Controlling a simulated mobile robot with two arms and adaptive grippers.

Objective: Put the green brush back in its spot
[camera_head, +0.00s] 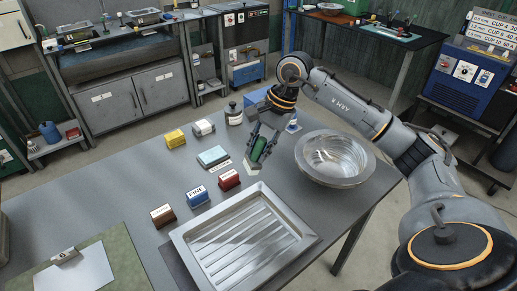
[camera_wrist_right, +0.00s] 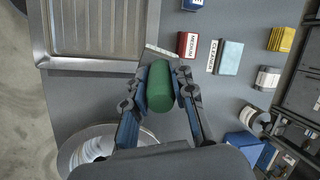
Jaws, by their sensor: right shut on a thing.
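The green brush (camera_head: 258,151) is held upright or nearly so between the fingers of my right gripper (camera_head: 263,146), above the grey table beyond the tray's far right corner. In the right wrist view the green brush (camera_wrist_right: 160,86) sits between the two fingers, which press on its sides. A white label (camera_wrist_right: 158,50) lies on the table, partly hidden behind the brush. The label (camera_head: 251,166) also shows just below the gripper in the head view. I cannot tell whether the brush touches the table. My left gripper is in neither view.
A metal bowl (camera_head: 334,158) stands close right of the gripper. A ridged metal tray (camera_head: 182,240) lies in front. Red (camera_head: 229,180), blue (camera_head: 197,197) and brown (camera_head: 163,216) blocks, a light-blue sponge (camera_head: 213,156), yellow sponge (camera_head: 175,138) and dark bottle (camera_head: 233,114) stand left.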

